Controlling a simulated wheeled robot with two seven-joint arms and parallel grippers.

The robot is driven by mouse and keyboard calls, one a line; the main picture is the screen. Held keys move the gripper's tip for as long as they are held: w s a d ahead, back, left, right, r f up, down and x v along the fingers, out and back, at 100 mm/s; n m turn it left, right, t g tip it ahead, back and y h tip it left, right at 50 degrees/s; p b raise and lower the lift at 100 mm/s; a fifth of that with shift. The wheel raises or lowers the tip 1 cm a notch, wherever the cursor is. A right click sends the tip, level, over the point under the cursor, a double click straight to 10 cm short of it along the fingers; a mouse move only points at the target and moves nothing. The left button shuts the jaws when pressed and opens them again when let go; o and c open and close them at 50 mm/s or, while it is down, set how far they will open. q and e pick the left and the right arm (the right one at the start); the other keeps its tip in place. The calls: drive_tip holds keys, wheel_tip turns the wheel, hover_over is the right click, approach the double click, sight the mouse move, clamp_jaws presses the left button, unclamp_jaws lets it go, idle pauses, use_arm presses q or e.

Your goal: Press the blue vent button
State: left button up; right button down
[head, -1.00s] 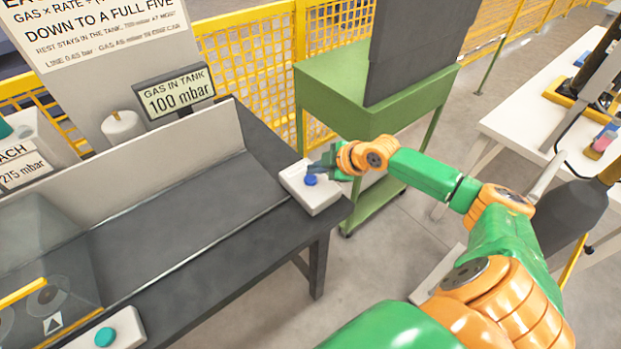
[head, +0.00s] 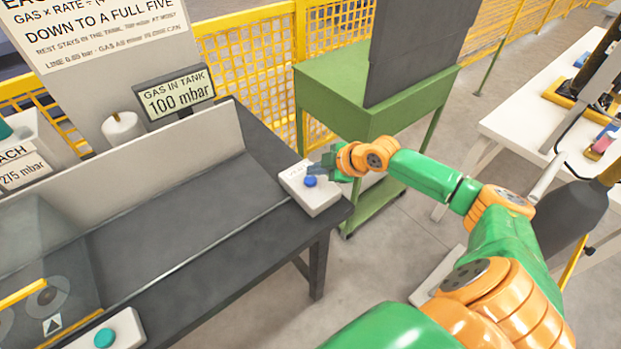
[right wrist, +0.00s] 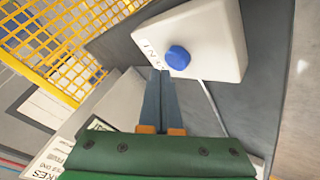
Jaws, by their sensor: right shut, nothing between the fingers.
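The blue vent button (head: 310,181) sits on top of a white box (head: 318,202) at the right end of the dark bench. In the right wrist view the blue button (right wrist: 177,57) stands on the white box (right wrist: 215,38), beside partly hidden lettering. My right gripper (head: 315,172) is shut and empty, just above or beside the button. In the right wrist view its fingertips (right wrist: 160,74) lie together just short of the button; I cannot tell whether they touch the box. My left gripper is not in view.
A display (head: 175,95) reads "GAS IN TANK 100 mbar". A teal button (head: 104,338) sits on another white box at the lower left. A green cart (head: 345,95) stands behind the bench's right end. The bench top (head: 190,215) is mostly clear.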

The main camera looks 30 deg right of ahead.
sight(315, 181)
drive_tip(key=shift+f, duration=0.1)
idle(0.6)
drive_tip(key=shift+f, duration=0.35)
drive_tip(key=shift+f+b, duration=0.6)
drive_tip(key=shift+f, duration=0.05)
idle(0.6)
drive_tip(key=shift+r, duration=0.15)
drive_tip(key=shift+r+p, duration=0.95)
drive_tip(key=shift+p, duration=0.05)
wheel_tip(315, 181, up, 5)
drive_tip(key=p, duration=0.5)
drive_tip(key=shift+r, duration=0.15)
drive_tip(key=shift+f, duration=0.2)
